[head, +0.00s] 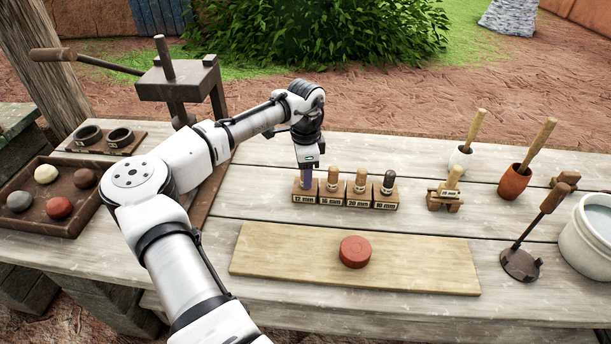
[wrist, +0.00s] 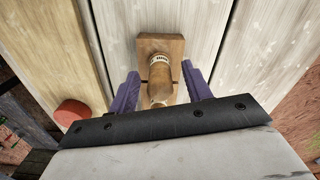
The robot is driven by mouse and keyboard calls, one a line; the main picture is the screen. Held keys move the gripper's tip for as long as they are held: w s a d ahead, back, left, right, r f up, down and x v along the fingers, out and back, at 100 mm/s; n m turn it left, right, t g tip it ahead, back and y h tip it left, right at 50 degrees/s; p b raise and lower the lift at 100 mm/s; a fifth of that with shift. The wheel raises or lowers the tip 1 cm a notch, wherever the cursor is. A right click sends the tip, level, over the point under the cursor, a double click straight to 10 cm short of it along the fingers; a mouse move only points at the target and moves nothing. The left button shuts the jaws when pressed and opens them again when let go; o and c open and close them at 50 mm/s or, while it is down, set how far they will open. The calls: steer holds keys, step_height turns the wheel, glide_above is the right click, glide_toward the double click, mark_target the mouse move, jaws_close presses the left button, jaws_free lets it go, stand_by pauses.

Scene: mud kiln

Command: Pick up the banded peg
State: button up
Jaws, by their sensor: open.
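A row of small wooden blocks (head: 345,200) with size labels holds upright pegs. The banded peg (wrist: 159,62), tan with a pale band low on it, stands in a wooden block (wrist: 148,43) in the wrist view. In the head view the leftmost peg is hidden behind my gripper (head: 306,178). My gripper is above the leftmost block, labelled 12 mm, pointing down. Its purple fingers are apart, one on each side of the peg line in the wrist view. I cannot tell whether they touch anything.
Pegs (head: 361,180) stand close to the right, the last dark-topped. A board (head: 270,258) with a red disc (head: 355,252) lies in front. A wooden stand (head: 444,198), an orange pot (head: 514,182) and a white bucket (head: 588,240) are at right. A tray (head: 30,228) is at left.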

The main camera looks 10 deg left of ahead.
steer(key=shift+c, duration=0.4)
jaws_close()
steer(key=shift+r, duration=0.1)
step_height(320, 180, up, 20)
steer(key=b, duration=0.2)
steer(key=shift+b, duration=0.4)
steer(key=c, duration=0.5)
jaws_free()
jaws_close()
